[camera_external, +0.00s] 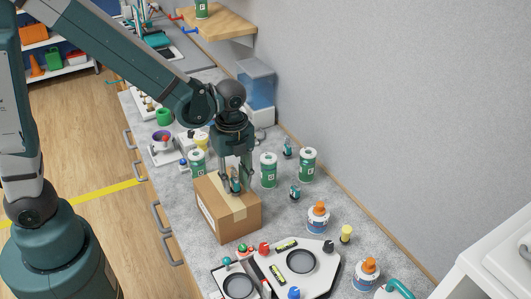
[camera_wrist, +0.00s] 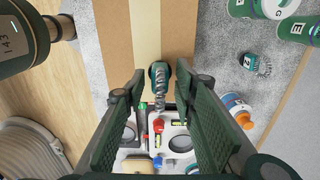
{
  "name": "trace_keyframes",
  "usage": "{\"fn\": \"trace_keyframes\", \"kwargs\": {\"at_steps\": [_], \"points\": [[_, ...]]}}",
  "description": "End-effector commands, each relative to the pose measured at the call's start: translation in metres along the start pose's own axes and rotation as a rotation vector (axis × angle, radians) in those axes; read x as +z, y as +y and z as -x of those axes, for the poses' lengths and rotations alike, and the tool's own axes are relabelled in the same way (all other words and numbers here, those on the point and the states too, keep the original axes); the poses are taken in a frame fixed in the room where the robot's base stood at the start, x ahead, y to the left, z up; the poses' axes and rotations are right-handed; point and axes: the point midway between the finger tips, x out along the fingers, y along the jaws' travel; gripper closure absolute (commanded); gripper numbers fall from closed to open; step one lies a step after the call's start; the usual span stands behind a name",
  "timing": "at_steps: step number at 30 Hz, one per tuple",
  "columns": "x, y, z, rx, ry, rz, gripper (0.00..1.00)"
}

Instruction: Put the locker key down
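The locker key appears to be the small teal piece with a grey coil (camera_wrist: 159,78) in the middle of the wrist view. In the outside view the teal piece (camera_external: 236,186) shows over the top of a cardboard box (camera_external: 232,219). My gripper (camera_external: 235,177) points down above the box. In the wrist view its fingers are wide apart, one on each side of the teal piece, with visible gaps. The coil reaches past the near edge of the box top (camera_wrist: 118,45). Whether the piece fully rests on the box is hard to tell.
Similar teal coil pieces lie to the right (camera_external: 295,191) and behind (camera_external: 287,148). Green-and-white cans (camera_external: 268,170) stand behind the box. A glue bottle (camera_external: 318,217) stands to the right. A white tray (camera_external: 320,281) with coloured parts lies in front. A wall bounds the counter's right.

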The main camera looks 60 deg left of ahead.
Motion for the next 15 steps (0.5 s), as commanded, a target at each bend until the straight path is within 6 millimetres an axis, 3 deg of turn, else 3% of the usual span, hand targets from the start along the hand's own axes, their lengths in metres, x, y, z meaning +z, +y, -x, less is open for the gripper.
{"fn": "trace_keyframes", "kwargs": {"at_steps": [8, 15], "points": [[0.000, 0.000, 0.019, 0.000, 0.000, 0.000, 0.72], [0.000, 0.000, 0.049, 0.000, 0.000, 0.000, 0.72]]}}
